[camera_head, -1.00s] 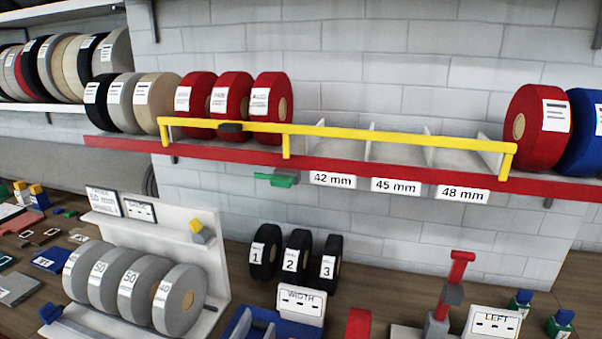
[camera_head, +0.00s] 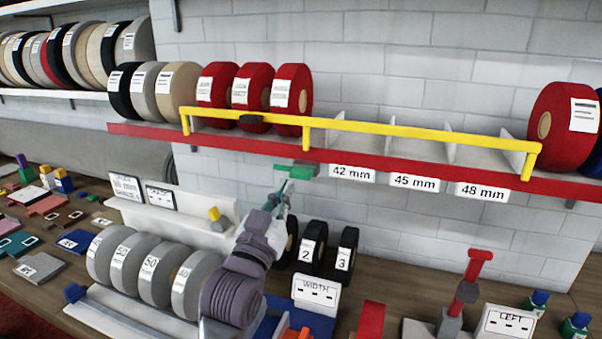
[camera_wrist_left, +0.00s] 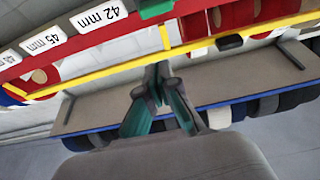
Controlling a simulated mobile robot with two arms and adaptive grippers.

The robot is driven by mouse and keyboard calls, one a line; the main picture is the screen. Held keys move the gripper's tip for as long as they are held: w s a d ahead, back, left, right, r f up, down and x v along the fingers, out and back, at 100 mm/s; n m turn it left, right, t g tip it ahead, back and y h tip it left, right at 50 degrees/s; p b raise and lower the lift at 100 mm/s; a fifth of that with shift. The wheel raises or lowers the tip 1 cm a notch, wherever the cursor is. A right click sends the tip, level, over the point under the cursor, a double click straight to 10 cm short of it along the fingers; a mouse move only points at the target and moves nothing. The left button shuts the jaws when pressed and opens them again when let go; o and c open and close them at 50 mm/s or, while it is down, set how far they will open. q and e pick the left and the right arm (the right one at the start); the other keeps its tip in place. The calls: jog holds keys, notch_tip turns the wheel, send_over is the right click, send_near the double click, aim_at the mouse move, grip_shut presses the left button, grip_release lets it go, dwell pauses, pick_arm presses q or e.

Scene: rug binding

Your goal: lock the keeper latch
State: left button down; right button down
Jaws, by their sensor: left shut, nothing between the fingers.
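The keeper latch seems to be the green piece (camera_head: 297,170) under the red shelf edge, left of the 42 mm label. It also shows in the wrist view (camera_wrist_left: 155,8) at the top edge. A yellow keeper bar (camera_head: 400,137) runs along the shelf front, with a black block (camera_head: 252,119) on it. My left gripper (camera_head: 288,188) is shut and empty, just below and left of the green piece. In the wrist view its closed fingertips (camera_wrist_left: 157,72) lie below the yellow bar, apart from the green piece. My right gripper is out of view.
Red rolls (camera_head: 292,98) stand behind the bar, with empty divided bays to their right. A red-handled tool (camera_head: 475,267) stands at lower right.

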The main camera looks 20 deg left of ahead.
pick_arm(q)
jog(key=shift+r, duration=0.15)
notch_tip(320, 180, up, 4)
jog(key=p, duration=0.5)
send_over(301, 174)
jog(key=s, duration=0.2)
jog(key=f, duration=0.1)
jog(key=f+p, duration=0.1)
jog(key=f, duration=0.1)
jog(key=shift+w+d, duration=0.35)
jog(key=shift+s+f+p, duration=0.2)
jog(key=shift+f+p, duration=0.25)
jog(key=shift+f, duration=0.45)
jog(key=shift+w, duration=0.1)
